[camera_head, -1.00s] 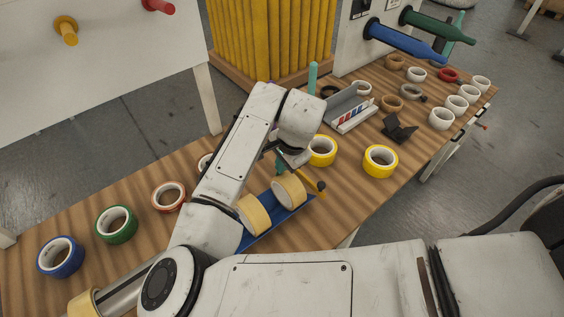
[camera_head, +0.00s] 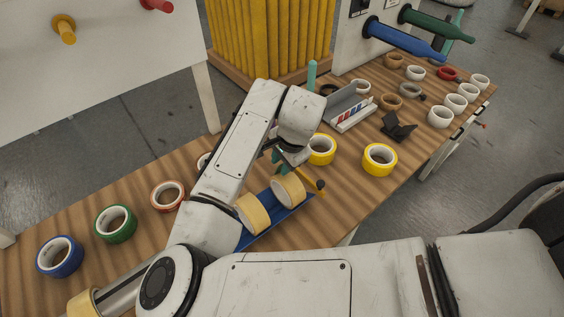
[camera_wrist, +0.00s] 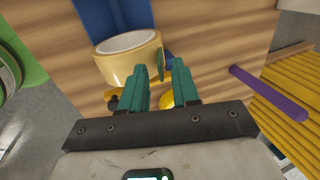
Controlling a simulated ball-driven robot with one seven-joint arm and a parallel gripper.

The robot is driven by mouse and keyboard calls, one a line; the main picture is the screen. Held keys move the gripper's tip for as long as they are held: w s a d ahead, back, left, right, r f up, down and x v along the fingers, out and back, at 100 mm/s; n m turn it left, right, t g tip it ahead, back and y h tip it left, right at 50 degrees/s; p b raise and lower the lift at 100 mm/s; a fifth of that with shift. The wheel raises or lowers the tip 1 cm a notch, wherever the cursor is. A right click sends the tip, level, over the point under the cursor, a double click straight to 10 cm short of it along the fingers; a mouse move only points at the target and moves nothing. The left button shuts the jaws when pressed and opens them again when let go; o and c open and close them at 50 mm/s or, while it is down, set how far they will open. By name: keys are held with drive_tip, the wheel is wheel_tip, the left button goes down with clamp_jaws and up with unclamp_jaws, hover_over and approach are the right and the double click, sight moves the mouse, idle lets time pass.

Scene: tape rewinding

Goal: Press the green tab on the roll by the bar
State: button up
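Two beige tape rolls stand on edge on a blue base (camera_head: 270,219): a near roll (camera_head: 252,214) and a far roll (camera_head: 288,190) beside the yellow bar (camera_head: 311,178), which has a dark knob. In the wrist view one beige roll (camera_wrist: 131,58) shows ahead of my gripper, with a small green tab (camera_wrist: 166,65) at its right edge. My gripper (camera_wrist: 167,68) has teal fingers parted by a narrow gap, with nothing held between them. The tab appears in line with that gap; I cannot tell whether a finger touches it. In the head view my arm partly hides the gripper.
Yellow rolls (camera_head: 380,160) lie right of the bar. Red (camera_head: 168,195), green (camera_head: 115,223) and blue (camera_head: 60,257) rolls lie at left. A grey holder (camera_head: 350,108) stands behind. A purple rod (camera_wrist: 262,84) is right of my fingers in the wrist view.

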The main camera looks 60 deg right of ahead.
drive_tip(key=v, duration=1)
drive_tip(key=shift+b, duration=0.45)
drive_tip(key=shift+o, duration=0.4)
drive_tip(key=shift+r, duration=0.1)
